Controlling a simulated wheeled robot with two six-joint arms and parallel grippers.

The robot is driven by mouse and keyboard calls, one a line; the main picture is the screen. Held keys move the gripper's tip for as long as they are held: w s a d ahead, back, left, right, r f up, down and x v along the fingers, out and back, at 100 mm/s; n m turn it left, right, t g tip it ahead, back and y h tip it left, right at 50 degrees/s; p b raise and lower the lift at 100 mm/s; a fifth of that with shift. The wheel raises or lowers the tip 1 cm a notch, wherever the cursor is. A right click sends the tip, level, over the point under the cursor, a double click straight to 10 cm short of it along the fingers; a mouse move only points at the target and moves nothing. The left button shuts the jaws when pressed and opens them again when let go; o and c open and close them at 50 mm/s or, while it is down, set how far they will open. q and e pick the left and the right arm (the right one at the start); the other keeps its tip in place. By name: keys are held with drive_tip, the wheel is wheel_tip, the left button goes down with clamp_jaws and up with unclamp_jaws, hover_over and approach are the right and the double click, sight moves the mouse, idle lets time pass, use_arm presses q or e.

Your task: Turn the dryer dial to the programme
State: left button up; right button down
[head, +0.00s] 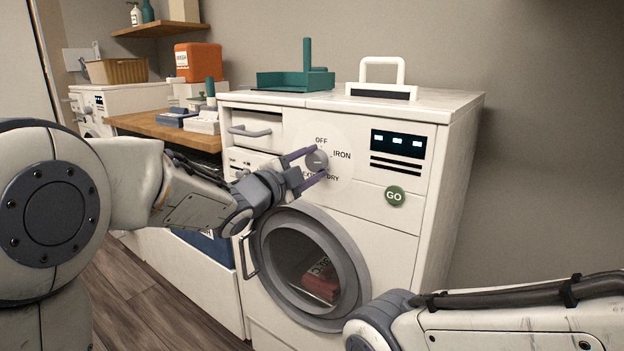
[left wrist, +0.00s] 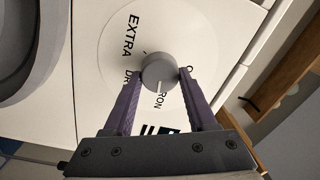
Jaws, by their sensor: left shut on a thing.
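The dryer dial (head: 317,160) is a round grey knob on a pale disc on the dryer's front panel. OFF is above it, IRON to its right and a partly hidden DRY label below. My left gripper (head: 318,164) has its two purple fingers on opposite sides of the knob, shut on it. In the left wrist view the knob (left wrist: 158,70) sits between the fingertips. Its white pointer line points toward the partly covered IRON label (left wrist: 162,99). EXTRA (left wrist: 129,36) reads clearly there. My right arm shows at lower right; its gripper is out of view.
A teal tray (head: 293,81) and a white-handled item (head: 382,76) stand on top.

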use_arm(q)
drive_tip(key=m+b, duration=0.3)
drive_tip(key=m, duration=0.1)
drive_tip(key=shift+f+b, duration=0.2)
drive_tip(key=shift+b, duration=0.1)
drive_tip(key=shift+m+h+b, duration=0.3)
drive_tip(key=shift+m+b, duration=0.4)
drive_tip(key=shift+m, duration=0.4)
drive_tip(key=shift+r, duration=0.1)
drive_tip(key=o, duration=1.4)
drive_tip(key=shift+c, duration=0.2)
drive_tip(key=p+v, duration=0.1)
drive_tip(key=v, duration=0.9)
drive_tip(key=shift+a+p, duration=0.2)
drive_tip(key=shift+p, duration=0.15)
